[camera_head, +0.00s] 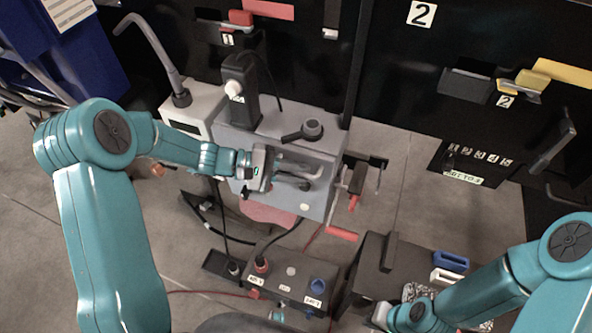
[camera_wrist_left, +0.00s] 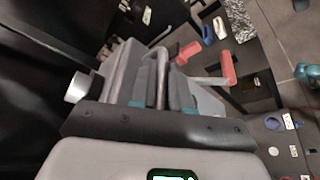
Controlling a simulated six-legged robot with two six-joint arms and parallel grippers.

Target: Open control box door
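The control box (camera_head: 240,138) is a grey box in the middle of the head view, with its door facing me; the door looks shut. A grey handle (camera_head: 316,172) stands out from the door. My left gripper (camera_head: 288,176) is at the front of the door, right by this handle. In the left wrist view a grey bar (camera_wrist_left: 160,72) stands close to the fingers of my left gripper (camera_wrist_left: 162,100); whether they are closed on it is unclear. My right gripper (camera_head: 384,316) is low in the head view, away from the box, its fingers hardly visible.
A black knob lever (camera_head: 312,129) sits on top of the box. Red-handled levers (camera_head: 341,234) stick out to its right. Below is a button panel (camera_head: 291,272). A dark case (camera_head: 372,262) with blue and white handles stands at lower right. Black panels marked 2 (camera_head: 421,13) stand behind.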

